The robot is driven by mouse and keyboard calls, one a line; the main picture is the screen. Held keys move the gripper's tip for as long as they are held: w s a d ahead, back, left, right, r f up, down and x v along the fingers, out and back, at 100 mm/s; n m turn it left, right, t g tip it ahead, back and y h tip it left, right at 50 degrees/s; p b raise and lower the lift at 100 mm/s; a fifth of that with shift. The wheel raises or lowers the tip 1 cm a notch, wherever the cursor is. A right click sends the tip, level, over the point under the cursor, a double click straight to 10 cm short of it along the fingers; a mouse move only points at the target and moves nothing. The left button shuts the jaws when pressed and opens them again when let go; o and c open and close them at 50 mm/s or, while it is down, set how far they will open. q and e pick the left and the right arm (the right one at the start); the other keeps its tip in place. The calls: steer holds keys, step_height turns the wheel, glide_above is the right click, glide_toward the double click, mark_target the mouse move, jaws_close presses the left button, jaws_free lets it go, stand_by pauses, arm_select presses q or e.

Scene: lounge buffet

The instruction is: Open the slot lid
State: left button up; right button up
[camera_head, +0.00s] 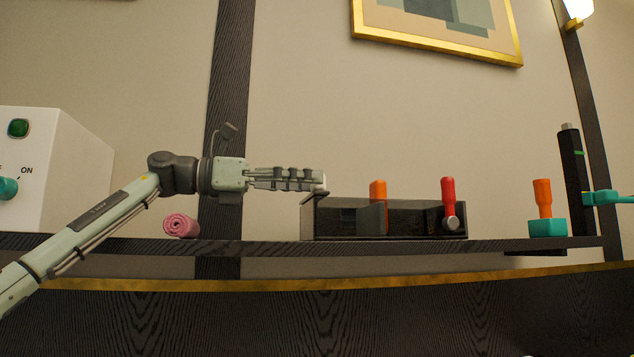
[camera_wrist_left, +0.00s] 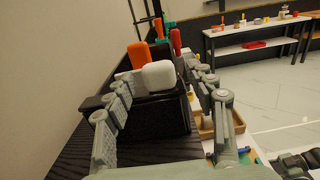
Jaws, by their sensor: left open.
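A long black box (camera_head: 340,223) stands on the dark shelf, with an orange handle (camera_head: 377,190) and a red handle (camera_head: 448,190) rising from it. The box also shows in the left wrist view (camera_wrist_left: 155,119). My left gripper (camera_head: 318,181) is open, level, and just above the box's left end. In the left wrist view, a white rounded knob (camera_wrist_left: 159,75) lies between the open fingers near their tips. I cannot tell whether the fingers touch it. Which panel is the slot lid is unclear.
A pink rolled cloth (camera_head: 181,226) lies on the shelf (camera_head: 270,247) below my left wrist. A white switch box (camera_head: 70,165) stands at the left. A teal block with an orange handle (camera_head: 547,227) and a black post (camera_head: 575,180) stand at the right.

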arm_select(q)
steer(key=shift+x, duration=1.4)
jaws_close()
